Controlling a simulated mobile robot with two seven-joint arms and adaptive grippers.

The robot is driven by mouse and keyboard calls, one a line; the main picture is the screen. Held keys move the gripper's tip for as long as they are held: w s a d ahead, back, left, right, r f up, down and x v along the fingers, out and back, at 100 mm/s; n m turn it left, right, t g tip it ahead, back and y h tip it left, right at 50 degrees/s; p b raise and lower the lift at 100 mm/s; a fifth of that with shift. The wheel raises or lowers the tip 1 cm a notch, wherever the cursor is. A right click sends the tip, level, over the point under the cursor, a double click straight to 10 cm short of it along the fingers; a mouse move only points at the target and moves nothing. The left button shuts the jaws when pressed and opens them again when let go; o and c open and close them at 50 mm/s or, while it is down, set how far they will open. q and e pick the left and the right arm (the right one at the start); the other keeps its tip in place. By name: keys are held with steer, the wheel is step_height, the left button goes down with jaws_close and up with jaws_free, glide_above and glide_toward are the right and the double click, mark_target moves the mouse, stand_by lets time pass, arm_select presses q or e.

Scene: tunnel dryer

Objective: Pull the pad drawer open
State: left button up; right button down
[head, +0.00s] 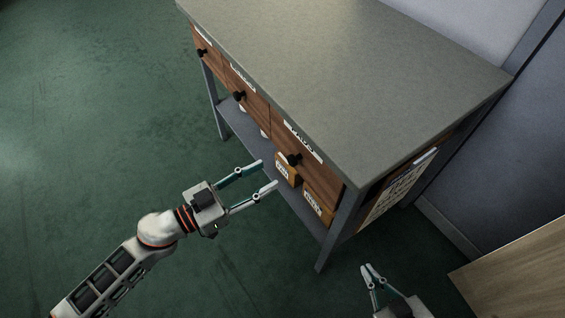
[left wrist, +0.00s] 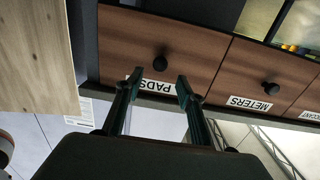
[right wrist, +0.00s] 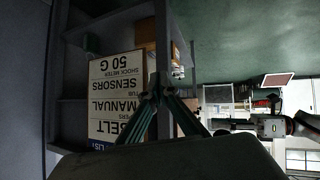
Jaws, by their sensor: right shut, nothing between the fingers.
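The pad drawer (head: 322,176) is the nearest wooden drawer under the grey bench top, with a round black knob (head: 293,159). Its front looks flush with the bench. In the left wrist view the drawer (left wrist: 125,45) appears upside down with its PADS label (left wrist: 150,84) and knob (left wrist: 160,63). My left gripper (head: 268,174) is open and empty, in front of the drawer and apart from the knob. In the left wrist view the knob shows between its fingertips (left wrist: 158,77). My right gripper (head: 369,267) is shut and empty, beyond the bench's near corner.
The METERS drawer (head: 245,97) and a further drawer (head: 204,51) line the bench (head: 350,80). Small labelled boxes (head: 318,206) stand on the lower shelf. A printed sign (right wrist: 115,95) hangs on the bench's end. Green floor in front is clear. A wooden surface (head: 520,270) lies at lower right.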

mark_target(290, 161)
arm_select(q)
steer(key=x, duration=0.7)
steer(key=shift+b, duration=0.3)
jaws_close()
